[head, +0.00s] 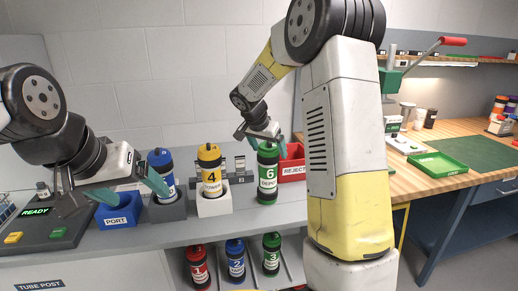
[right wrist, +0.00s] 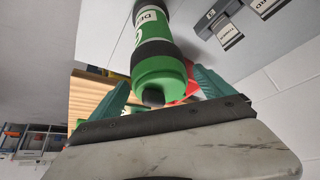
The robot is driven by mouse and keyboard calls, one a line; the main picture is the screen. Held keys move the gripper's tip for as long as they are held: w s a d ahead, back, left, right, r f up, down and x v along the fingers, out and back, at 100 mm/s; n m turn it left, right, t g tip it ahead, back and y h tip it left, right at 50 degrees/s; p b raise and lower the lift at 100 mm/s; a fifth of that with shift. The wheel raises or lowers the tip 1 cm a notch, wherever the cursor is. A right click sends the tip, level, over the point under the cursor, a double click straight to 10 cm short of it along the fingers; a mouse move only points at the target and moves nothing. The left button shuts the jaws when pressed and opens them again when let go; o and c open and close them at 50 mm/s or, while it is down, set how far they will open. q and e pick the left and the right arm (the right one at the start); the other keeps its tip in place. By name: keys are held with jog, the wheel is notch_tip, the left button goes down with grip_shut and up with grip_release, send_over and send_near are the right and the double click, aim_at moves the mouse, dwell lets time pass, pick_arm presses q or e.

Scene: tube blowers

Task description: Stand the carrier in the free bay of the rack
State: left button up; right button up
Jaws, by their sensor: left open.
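A green carrier (head: 268,178) with black bands, marked 6 DEPOT, is upright at the middle of the bench. I cannot tell whether its base touches the bench. My right gripper (head: 265,143) is at its top, with teal fingers on either side of the green cap. My left gripper (head: 120,192) is open and empty over the blue PORT block.
Blue carrier 5 (head: 161,172) and yellow carrier 4 (head: 210,170) stand in blocks left of the green carrier. A red REJECT bin (head: 293,168) is close behind it. A READY panel (head: 38,222) is at left. A wooden bench (head: 460,140) with a green tray is at right.

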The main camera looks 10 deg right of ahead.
jog(key=shift+r, duration=0.1)
jog(key=shift+r, duration=0.3)
jog(key=v, duration=1.1)
jog(key=s+a+n+t+y, duration=0.1)
jog(key=s+n+y, duration=0.5)
jog(key=s, duration=2.3)
jog(key=n, duration=0.3)
jog(key=shift+t, duration=0.4)
